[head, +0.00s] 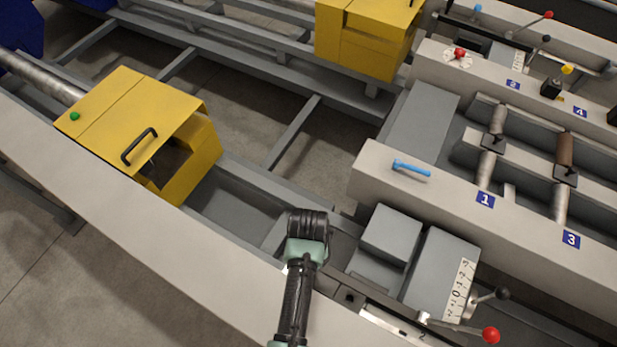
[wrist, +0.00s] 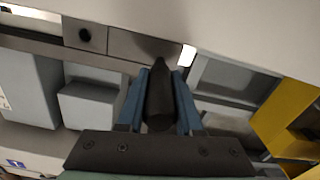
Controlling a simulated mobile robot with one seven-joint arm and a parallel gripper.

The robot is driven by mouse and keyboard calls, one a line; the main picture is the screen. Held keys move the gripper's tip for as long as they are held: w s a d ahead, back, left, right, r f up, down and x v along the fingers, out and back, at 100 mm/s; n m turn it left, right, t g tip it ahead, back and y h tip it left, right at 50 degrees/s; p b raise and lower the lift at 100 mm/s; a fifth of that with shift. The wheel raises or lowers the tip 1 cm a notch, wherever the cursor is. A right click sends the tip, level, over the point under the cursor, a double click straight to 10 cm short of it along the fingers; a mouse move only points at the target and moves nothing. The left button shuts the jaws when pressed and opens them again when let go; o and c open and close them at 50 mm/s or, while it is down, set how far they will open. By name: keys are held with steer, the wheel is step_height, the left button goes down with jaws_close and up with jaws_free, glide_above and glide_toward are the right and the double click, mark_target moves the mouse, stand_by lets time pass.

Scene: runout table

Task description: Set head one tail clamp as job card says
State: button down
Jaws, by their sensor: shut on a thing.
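My gripper (head: 308,222) reaches over the near bed, left of two grey blocks. In the wrist view its blue fingers (wrist: 160,90) close on a dark, tapered piece (wrist: 160,100). Its lower end and what it joins are hidden. Right of the blocks is a white scale plate (head: 459,290) with a 0 mark. Beside it stand a lever with a black knob (head: 502,293) and one with a red knob (head: 490,335), both apart from my gripper. A plate marked 1 (head: 485,200) is on the rail behind. No job card shows.
A yellow hood (head: 145,125) with a black handle covers the bed at left. A second yellow hood (head: 365,40) stands at the back. A blue handle (head: 411,169) lies on the middle rail. A plate marked 3 (head: 571,239) and rollers are at right.

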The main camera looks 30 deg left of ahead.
stand_by(0.8)
steer(key=s+d+p, duration=0.1)
steer(key=d, duration=2.9)
steer(key=shift+p, duration=0.4)
steer(key=c, duration=0.6)
jaws_free()
steer(key=shift+o, duration=0.2)
step_height(320, 180, up, 13)
steer(key=shift+w, duration=0.1)
